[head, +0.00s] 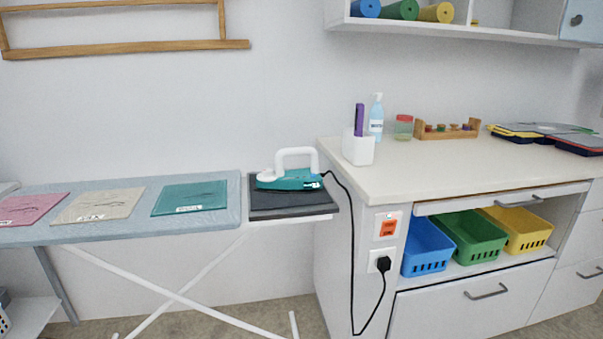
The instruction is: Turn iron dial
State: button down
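A teal iron (290,178) with a white handle rests on a dark pad (270,211) at the right end of the ironing board (120,226). Its dial cannot be made out at this size. A black cord (351,255) runs from the iron's right side down to a plug (384,264) in a wall socket on the cabinet's side. My gripper is not in view.
A pink cloth (32,208), a beige cloth (98,205) and a teal cloth (190,198) lie flat on the board. The white counter (450,172) stands to the right, with a white holder (358,149) near its left edge. Floor shows below the board.

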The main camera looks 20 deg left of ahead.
aim_at(266, 172)
jog(key=u, duration=1.25)
